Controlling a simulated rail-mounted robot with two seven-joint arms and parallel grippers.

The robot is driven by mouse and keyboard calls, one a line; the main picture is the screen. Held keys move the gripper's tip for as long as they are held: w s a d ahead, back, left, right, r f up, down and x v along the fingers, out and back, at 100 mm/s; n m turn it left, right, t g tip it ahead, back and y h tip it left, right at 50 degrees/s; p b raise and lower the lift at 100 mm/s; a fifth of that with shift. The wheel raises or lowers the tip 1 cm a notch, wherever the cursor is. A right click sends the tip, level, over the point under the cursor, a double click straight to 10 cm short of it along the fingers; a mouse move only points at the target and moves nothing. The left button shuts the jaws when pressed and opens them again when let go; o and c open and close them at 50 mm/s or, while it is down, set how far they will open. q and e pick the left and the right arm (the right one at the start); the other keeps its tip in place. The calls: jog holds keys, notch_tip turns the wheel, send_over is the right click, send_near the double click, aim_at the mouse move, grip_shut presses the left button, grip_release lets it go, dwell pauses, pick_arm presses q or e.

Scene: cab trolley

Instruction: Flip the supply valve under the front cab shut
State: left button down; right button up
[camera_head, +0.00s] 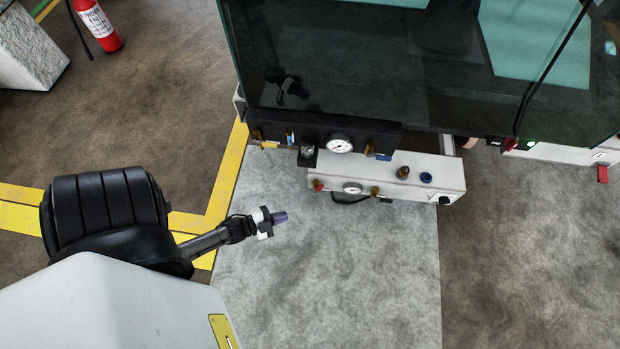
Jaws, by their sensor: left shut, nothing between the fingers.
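The front cab (400,70) is a dark glass-sided body at the top centre. Under its lower edge is a black panel (318,128) with brass fittings (369,149), a blue-marked fitting (290,137) and a round gauge (340,145). Below it a white box (440,174) carries a red knob (318,185), a smaller gauge (352,188) and brass fittings (375,190). I cannot tell which small fitting is the supply valve. My left gripper (281,217) is shut and empty, apart from the box, to its lower left. My right gripper is not in view.
Grey floor (330,280) is clear below the white box. Yellow floor lines (228,180) run left of it. A red fire extinguisher (98,25) and a stone block (28,50) stand at the top left. Another white unit with a red part (602,174) is at the right.

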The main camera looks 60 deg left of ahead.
pick_arm(q)
jog(key=a+n+y, duration=0.2)
jog(key=a+n, duration=0.1)
jog(key=n, duration=1)
jog(key=w+a+r+n+y, duration=0.1)
jog(key=a+n+y, duration=0.1)
jog(key=n, duration=1.2)
jog(key=shift+w+a+g+y, duration=0.2)
jog(key=shift+a+g+y, duration=0.2)
jog(key=b, duration=0.6)
send_near(318, 189)
jog(key=w+a, duration=0.3)
jog(key=a, duration=0.2)
jog(key=shift+w+d+f+b, duration=0.3)
jog(key=shift+w+d+b, duration=0.3)
jog(key=shift+w, duration=0.3)
jog(key=shift+w+d+f+b, duration=0.3)
jog(key=shift+w+d+b, duration=0.3)
jog(key=shift+w, duration=0.35)
